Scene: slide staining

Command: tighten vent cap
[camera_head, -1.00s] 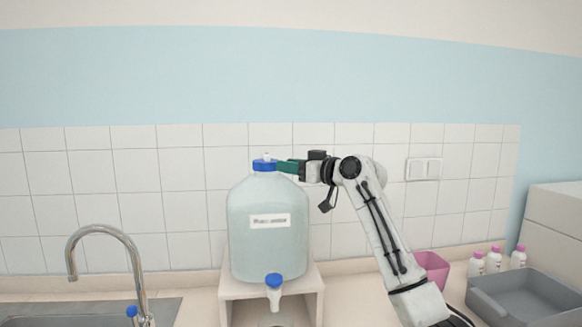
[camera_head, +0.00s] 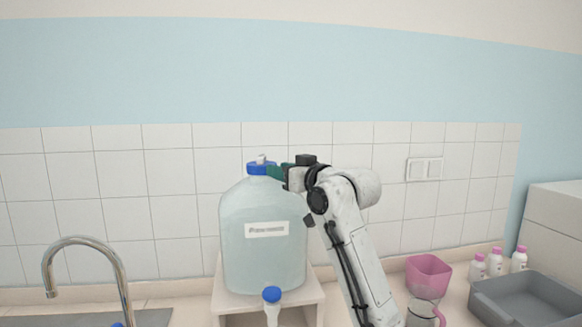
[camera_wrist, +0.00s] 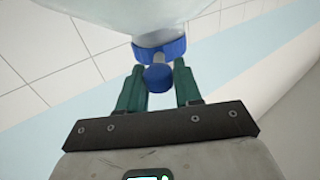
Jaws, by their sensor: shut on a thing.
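A large clear carboy (camera_head: 262,215) with a white label stands on a cream stand. A blue lid (camera_head: 259,169) covers its neck, with a small pale piece (camera_head: 262,158) on top. In the wrist view, which shows the carboy upside down, a round blue vent cap (camera_wrist: 157,78) on a short pale stem sticks out from the blue lid (camera_wrist: 160,50). My gripper (camera_wrist: 160,80) has its green fingers shut on the vent cap, one on either side. In the head view my gripper (camera_head: 277,171) reaches the lid from the right, its tips partly hidden.
A blue-topped tap (camera_head: 272,295) sits low on the carboy's front. A sink faucet (camera_head: 85,245) stands left. Right are a pink container (camera_head: 428,274), a clear pink-handled jug (camera_head: 425,312), white bottles (camera_head: 495,262) and a grey tray (camera_head: 530,299). The tiled wall is close behind.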

